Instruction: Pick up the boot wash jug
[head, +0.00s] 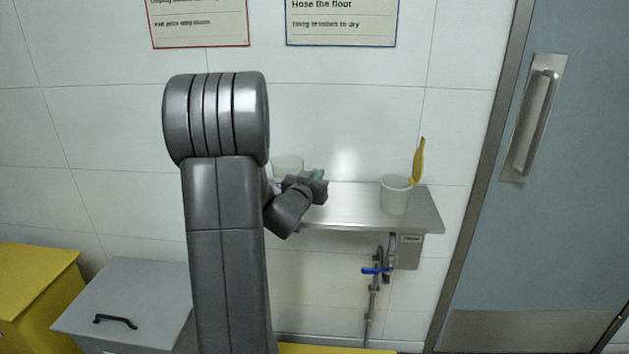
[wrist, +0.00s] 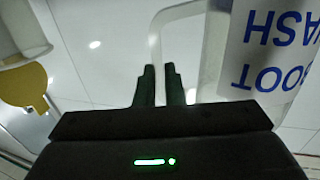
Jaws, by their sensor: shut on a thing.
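The boot wash jug (wrist: 259,50) is white with blue "BOOT WASH" lettering, upside down at the right of the wrist view. Its pale loop handle (wrist: 180,12) runs behind my fingers. My gripper (wrist: 160,72) is shut on this handle, its two dark fingers close together. In the head view my gripper (head: 316,178) is over the left part of the steel shelf (head: 345,205). A whitish vessel (head: 288,161) behind it appears to be the jug, mostly hidden by my arm. I cannot tell whether its base touches the shelf.
A pale pot (head: 395,197) with a yellow tool (head: 418,163) stands at the shelf's right. A blue-handled valve (head: 375,270) is below. A grey lidded bin (head: 125,300) and a yellow bin (head: 35,290) stand left. A door (head: 560,220) is right. The shelf middle is clear.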

